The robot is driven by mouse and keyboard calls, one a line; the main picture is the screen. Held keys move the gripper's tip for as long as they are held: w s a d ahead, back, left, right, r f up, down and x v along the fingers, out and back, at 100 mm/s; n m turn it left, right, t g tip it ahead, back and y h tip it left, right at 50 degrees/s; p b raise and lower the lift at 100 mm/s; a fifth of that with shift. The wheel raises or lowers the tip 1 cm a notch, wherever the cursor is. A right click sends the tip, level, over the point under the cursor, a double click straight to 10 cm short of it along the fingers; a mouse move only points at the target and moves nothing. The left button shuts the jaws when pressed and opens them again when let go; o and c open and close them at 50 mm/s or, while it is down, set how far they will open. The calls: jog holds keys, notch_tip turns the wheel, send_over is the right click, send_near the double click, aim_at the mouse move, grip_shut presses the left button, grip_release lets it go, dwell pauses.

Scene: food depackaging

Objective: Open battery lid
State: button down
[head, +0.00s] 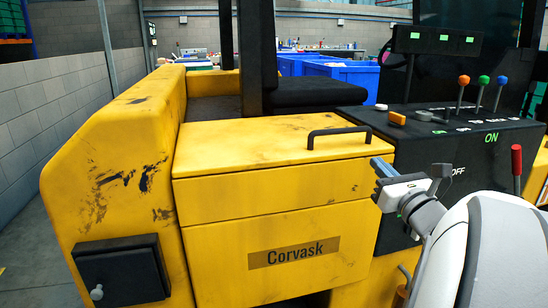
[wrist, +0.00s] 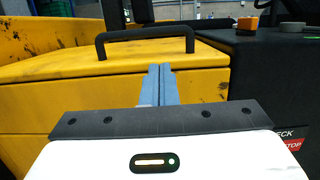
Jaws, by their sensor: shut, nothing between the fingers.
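The yellow battery lid (head: 260,145) lies closed on top of the yellow vehicle body in the head view. A black bar handle (head: 339,133) stands on the lid near its right edge. In the wrist view the handle (wrist: 146,42) is ahead of and above the fingertips, with the yellow lid (wrist: 80,68) around it. My gripper (head: 380,165) is at the right front corner of the lid, its blue-grey fingers together and empty. It shows in the wrist view (wrist: 158,72), a little short of the handle and apart from it.
A black control panel (head: 455,150) with levers stands right of the lid. A red-topped lever (head: 516,165) rises at the far right. The black seat (head: 310,93) and a dark upright post (head: 257,50) are behind the lid. Blue bins (head: 345,73) are farther back.

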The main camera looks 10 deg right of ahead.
aim_at(358, 151)
jog(key=w, duration=0.3)
jog(key=w+r, duration=0.1)
jog(key=w, duration=0.2)
jog(key=w+r, duration=0.1)
jog(key=w, duration=0.2)
jog(key=shift+w+a, duration=0.2)
jog(key=shift+w, duration=0.05)
